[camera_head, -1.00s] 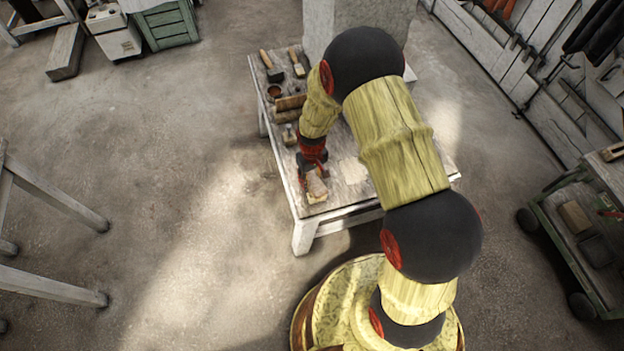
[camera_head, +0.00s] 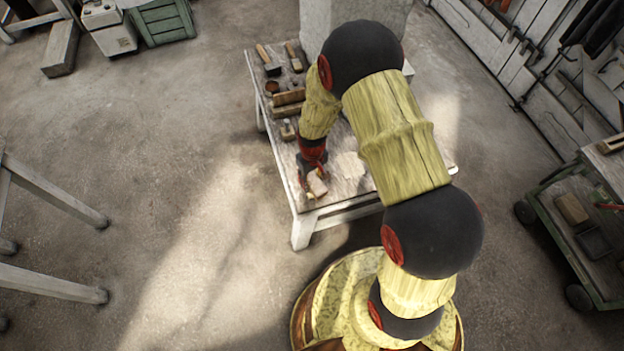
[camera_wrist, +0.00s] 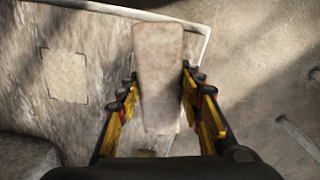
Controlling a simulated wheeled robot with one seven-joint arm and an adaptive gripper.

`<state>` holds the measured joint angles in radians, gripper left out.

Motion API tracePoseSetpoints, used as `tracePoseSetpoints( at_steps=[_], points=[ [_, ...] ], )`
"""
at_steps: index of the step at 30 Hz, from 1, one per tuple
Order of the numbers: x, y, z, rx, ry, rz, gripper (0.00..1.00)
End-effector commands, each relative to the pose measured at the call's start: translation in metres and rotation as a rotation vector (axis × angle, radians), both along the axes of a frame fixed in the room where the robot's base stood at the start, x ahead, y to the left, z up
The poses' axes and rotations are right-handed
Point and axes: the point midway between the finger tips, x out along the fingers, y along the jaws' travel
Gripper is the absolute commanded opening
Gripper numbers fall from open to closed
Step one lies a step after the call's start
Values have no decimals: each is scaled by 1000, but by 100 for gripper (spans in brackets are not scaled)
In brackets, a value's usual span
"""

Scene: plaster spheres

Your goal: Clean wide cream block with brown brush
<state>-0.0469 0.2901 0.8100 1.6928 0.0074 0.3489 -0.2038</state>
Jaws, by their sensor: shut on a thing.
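My gripper (camera_wrist: 158,100) is shut on a long pinkish-brown block-shaped thing (camera_wrist: 158,65), which looks like the brush seen from its back. The wrist view shows it between the two fingers; its bristles are hidden. In the head view the held thing (camera_head: 317,185) is low over the table's near left corner, and I cannot tell whether it touches anything. A small cream piece (camera_head: 311,196) shows beside its lower edge, mostly covered; it may be the cream block. A pale square patch (camera_wrist: 65,75) lies flat on the table, apart from the gripper.
The table (camera_head: 335,205) carries tools and wooden blocks (camera_head: 288,103) along its left side. A large grey block (camera_head: 320,25) stands at the back. A green cart (camera_head: 565,240) is at right, trestle legs (camera_head: 60,195) at left. Floor between is clear.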

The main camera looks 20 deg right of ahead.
Motion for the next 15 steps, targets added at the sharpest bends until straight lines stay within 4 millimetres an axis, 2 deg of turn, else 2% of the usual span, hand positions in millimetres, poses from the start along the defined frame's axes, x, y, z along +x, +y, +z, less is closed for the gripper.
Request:
tracePoseSetpoints(
  at_steps=[15],
  points=[
    [0, 0, -10, 0, 0, 0, 16]
  ],
)
